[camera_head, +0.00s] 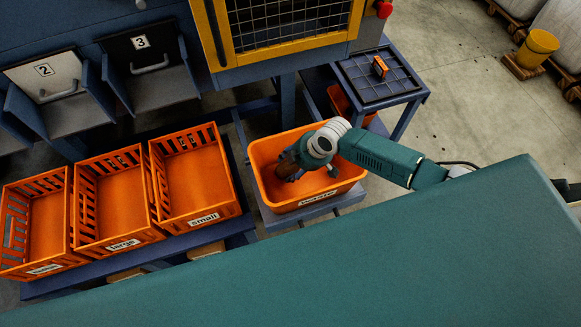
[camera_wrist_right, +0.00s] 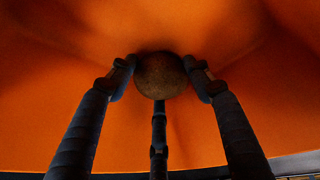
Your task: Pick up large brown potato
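A round brown potato (camera_wrist_right: 160,76) sits in the middle of the right wrist view, inside the orange tub (camera_wrist_right: 45,125). My right gripper (camera_wrist_right: 160,68) has two dark fingers at its left and right sides and a third finger below it. The fingertips are at or very near the potato's skin; I cannot tell whether they press on it. In the head view my right gripper (camera_head: 291,172) reaches down into the orange tub (camera_head: 335,190) from the right, with a brown patch beside it. My left gripper is not in view.
Three orange slatted crates (camera_head: 190,222) stand in a row to the left, with labels including "large" and "small". A dark-topped side table (camera_head: 385,85) holds a small orange box (camera_head: 380,67). Numbered chutes (camera_head: 142,43) stand behind. A yellow bucket (camera_head: 541,45) stands far right.

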